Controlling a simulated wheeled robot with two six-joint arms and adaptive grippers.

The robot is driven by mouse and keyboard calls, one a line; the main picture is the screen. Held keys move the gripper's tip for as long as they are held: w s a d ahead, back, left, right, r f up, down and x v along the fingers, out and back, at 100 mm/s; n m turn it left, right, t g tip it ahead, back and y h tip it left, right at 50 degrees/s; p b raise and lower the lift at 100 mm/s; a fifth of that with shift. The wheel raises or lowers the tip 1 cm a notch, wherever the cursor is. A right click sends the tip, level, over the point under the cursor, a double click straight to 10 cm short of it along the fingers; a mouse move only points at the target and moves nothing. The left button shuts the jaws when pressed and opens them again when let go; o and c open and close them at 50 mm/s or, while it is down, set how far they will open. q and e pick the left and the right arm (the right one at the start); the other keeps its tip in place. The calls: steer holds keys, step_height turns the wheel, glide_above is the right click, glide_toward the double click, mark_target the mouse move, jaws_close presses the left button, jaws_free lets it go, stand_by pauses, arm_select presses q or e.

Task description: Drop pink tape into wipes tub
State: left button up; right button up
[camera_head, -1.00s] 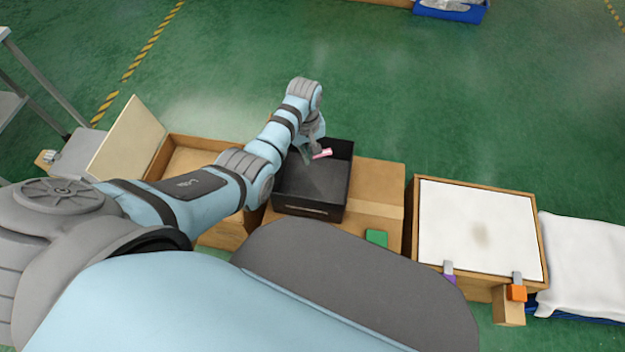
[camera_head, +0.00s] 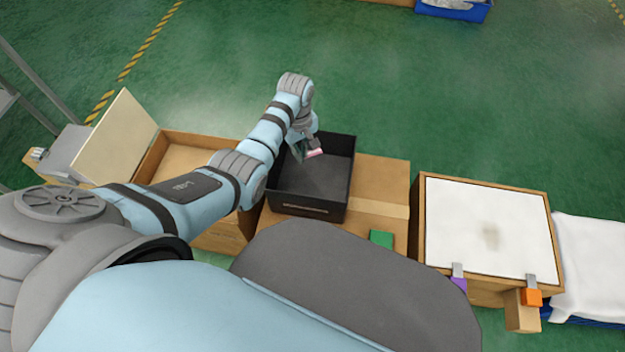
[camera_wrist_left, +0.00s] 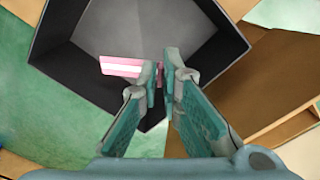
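My left gripper (camera_head: 308,151) is over the back part of a black open-topped tub (camera_head: 308,208), pointing down. In the left wrist view its two fingertips (camera_wrist_left: 163,72) are close together with the pink tape (camera_wrist_left: 122,67) between them. The tape, pink with a pale stripe, sticks out to the left of the fingers. It also shows as a small pink piece (camera_head: 314,153) in the head view. The tub's grey floor (camera_wrist_left: 150,25) shows behind it, apparently bare. No label reading wipes can be made out on the tub. My right gripper is out of view.
The tub stands on a cardboard box (camera_head: 385,185) beside a green block (camera_head: 381,239). An open wooden box (camera_head: 185,160) with a raised lid is at left. A white-topped wooden box (camera_head: 485,225) with purple (camera_head: 458,285) and orange (camera_head: 533,297) levers is at right.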

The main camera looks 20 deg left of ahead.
arm_select(q)
steer(key=o, duration=0.3)
steer(key=shift+o, duration=0.2)
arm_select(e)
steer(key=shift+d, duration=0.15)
arm_select(q)
steer(key=shift+r, duration=0.15)
step_height(320, 180, up, 7)
steer(key=shift+r, duration=0.15)
